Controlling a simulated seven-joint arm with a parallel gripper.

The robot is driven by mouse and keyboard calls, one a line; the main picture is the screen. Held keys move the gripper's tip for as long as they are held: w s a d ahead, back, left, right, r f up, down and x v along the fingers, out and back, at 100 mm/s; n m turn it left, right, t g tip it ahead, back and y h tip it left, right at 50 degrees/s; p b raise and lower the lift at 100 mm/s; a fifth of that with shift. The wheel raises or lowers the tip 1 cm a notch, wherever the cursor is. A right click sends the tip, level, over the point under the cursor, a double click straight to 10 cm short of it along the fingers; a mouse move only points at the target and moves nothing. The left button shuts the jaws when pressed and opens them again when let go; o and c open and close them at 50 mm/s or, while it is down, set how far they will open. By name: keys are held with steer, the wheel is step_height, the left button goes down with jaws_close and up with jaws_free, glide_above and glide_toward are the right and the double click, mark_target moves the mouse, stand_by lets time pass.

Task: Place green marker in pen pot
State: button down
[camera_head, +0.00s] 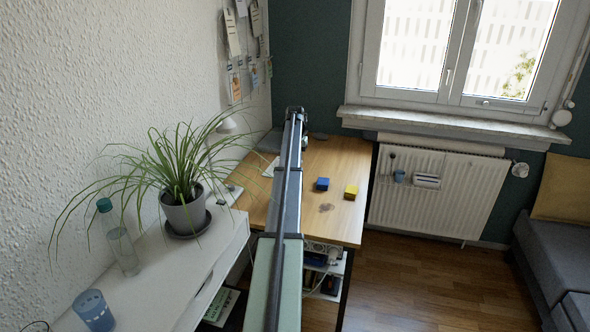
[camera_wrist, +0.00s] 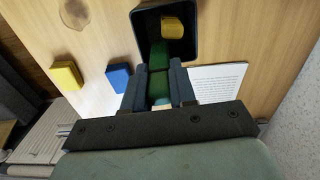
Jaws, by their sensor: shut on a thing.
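My gripper (camera_wrist: 157,70) is shut on the green marker (camera_wrist: 159,56), which sits between its two fingers in the wrist view. The dark, square pen pot (camera_wrist: 142,40) is just beyond the fingertips. The marker's far end overlaps the pot's opening in the picture; I cannot tell whether it is inside or above the rim. A yellow thing (camera_wrist: 172,27) shows within the pot. In the head view, my arm hides the marker and most of the area around the gripper.
A blue block (camera_head: 322,184) and a yellow block (camera_head: 351,192) lie on the wooden desk (camera_head: 335,222), right of my arm. A white printed sheet (camera_wrist: 217,82) lies close to the pot. A potted plant (camera_head: 185,212) and a bottle (camera_head: 121,246) stand on the white cabinet at left.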

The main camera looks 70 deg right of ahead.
steer(key=shift+f, duration=1.75)
steer(key=shift+f, duration=0.6)
steer(key=c, duration=0.9)
jaws_free()
steer(key=shift+r, duration=0.1)
step_height(320, 180, up, 13)
